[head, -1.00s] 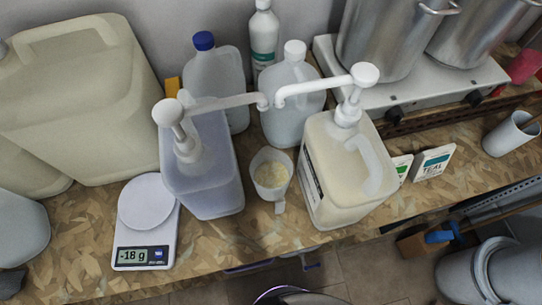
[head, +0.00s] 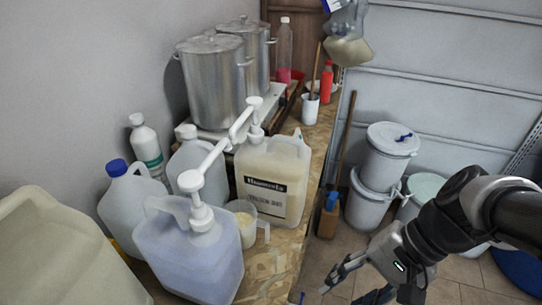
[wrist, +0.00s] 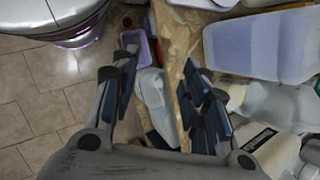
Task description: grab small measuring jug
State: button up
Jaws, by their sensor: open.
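The small measuring jug (head: 246,228) is a clear cup with pale yellow contents and a handle toward the bench edge. In the head view it stands between the bluish pump container (head: 190,255) and the cream pump container (head: 272,180). My gripper (head: 346,292) is open and empty at the bottom of the head view, right of the bench edge and apart from the jug. In the wrist view my gripper (wrist: 160,55) has its fingers spread across the bench edge. A pale shape beside the right finger there may be the jug, but the finger partly hides it.
Tall pump heads (head: 201,215) rise close to the jug. A blue-capped jug (head: 130,200) and a large beige canister (head: 60,255) stand to the left. Steel pots (head: 212,80) stand at the back. White buckets (head: 375,200) stand on the floor, right of the bench.

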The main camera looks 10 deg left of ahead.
jog(key=w+a+f+m+g+y+b, duration=0.1)
jog(key=w+a+f+m+y, duration=0.2)
jog(key=w+f+m+y, duration=0.5)
jog(key=m+t+y, duration=0.4)
jog(key=m, duration=0.1)
send_near(267, 229)
jog(key=a+b, duration=0.1)
jog(key=a+f+b, duration=0.1)
jog(key=a, duration=0.1)
jog(key=a+f+b, duration=0.1)
jog(key=shift+w+a+f, duration=0.2)
jog(key=shift+w+a, duration=0.05)
jog(key=shift+w+a+r+b, duration=0.15)
jog(key=shift+a+b, duration=0.15)
jog(key=shift+a, duration=0.7)
jog(key=shift+w+a+b, duration=0.2)
jog(key=shift+a+b, duration=0.15)
jog(key=shift+a, duration=0.65)
jog(key=shift+w+a+r+b, duration=0.15)
jog(key=shift+a+b, duration=0.15)
jog(key=shift+a, duration=0.7)
jog(key=shift+f, duration=0.1)
grip_shut()
